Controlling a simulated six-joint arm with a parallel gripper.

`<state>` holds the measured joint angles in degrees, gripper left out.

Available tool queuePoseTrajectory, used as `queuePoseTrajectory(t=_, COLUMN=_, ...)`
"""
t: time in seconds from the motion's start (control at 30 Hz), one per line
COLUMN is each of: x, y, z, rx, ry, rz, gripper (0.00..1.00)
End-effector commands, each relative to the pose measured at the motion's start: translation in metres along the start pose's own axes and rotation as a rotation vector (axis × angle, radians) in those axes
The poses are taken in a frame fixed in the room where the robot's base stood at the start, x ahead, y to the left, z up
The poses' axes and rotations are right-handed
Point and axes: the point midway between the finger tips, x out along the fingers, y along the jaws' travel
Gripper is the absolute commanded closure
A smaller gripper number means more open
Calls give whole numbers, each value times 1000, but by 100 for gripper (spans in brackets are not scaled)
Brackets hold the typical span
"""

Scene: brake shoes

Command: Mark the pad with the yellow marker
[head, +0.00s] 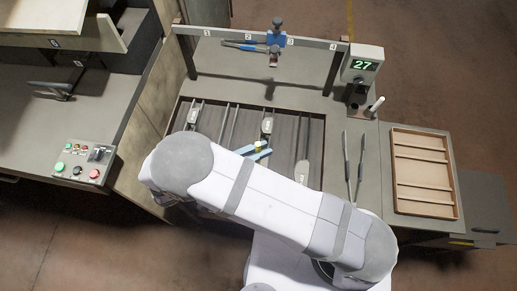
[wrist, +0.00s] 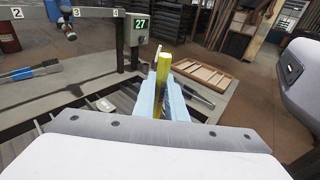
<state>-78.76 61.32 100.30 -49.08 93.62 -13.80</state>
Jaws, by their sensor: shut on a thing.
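My gripper (head: 260,151) is shut on the yellow marker (wrist: 162,72), which stands roughly upright between the light blue fingers (wrist: 164,100). In the head view only a small yellow part of the marker (head: 258,146) shows, over the slatted bed. Light grey pads (head: 267,125) sit on the bed, one just above the gripper in the picture. Another pad (head: 193,116) is at the left and one (head: 302,171) at the right. One pad also shows left of the fingers in the wrist view (wrist: 105,104). The marker's tip is hidden, so I cannot tell whether it touches anything.
A display reading 27 (head: 363,65) and a white pen-like thing (head: 376,104) stand at the right. Tongs (head: 354,170) lie beside the bed, then a wooden tray (head: 398,167). A button panel (head: 82,164) is at left.

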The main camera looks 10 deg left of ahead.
Motion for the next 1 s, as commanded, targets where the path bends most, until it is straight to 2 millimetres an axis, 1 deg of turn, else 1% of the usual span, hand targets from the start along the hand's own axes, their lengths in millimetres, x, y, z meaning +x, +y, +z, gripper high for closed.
queuePoseTrajectory(t=0.1, x=1, y=0, z=-7, rx=0, ry=0, rz=0, gripper=100)
queuePoseTrajectory(t=1.0, x=6, y=0, z=-43, rx=0, ry=1, rz=0, gripper=100)
